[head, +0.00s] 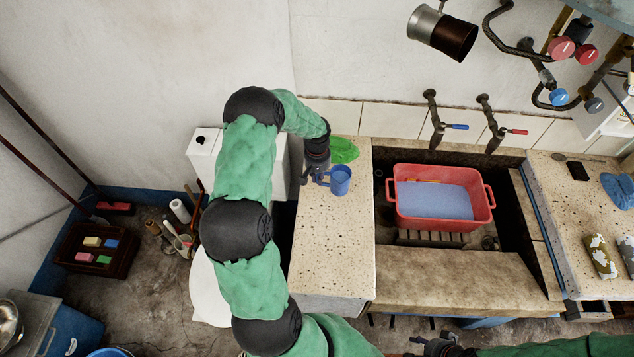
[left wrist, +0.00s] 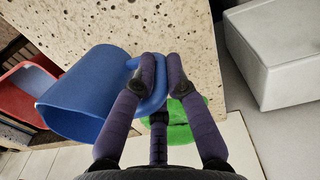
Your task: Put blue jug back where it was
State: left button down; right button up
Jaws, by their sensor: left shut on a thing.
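The blue jug (head: 341,180) is over the left speckled stone counter (head: 335,240), near its back end. My left gripper (head: 322,174) is shut on the jug's handle, on the jug's left side. The left wrist view shows the jug (left wrist: 88,92) beside the fingers, with its handle between the two fingertips (left wrist: 160,68). I cannot tell whether the jug touches the counter. My right gripper (head: 440,346) shows only in part at the bottom edge, apart from the jug; its fingers are unclear.
A green item (head: 344,150) lies just behind the jug. The trough to the right holds a red tub (head: 408,208) with bluish contents, below two taps (head: 440,125). The counter's front half is clear. A white box-like fixture (head: 205,150) stands left of the counter.

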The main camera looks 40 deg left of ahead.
pick_arm(q)
jog(key=shift+w+a+f, duration=0.2)
jog(key=shift+a+f, duration=0.05)
jog(key=shift+f, duration=1.6)
jog(key=shift+f+b, duration=0.15)
jog(key=shift+b, duration=0.2)
jog(key=c, duration=1.3)
grip_release()
jog(key=shift+o, duration=0.2)
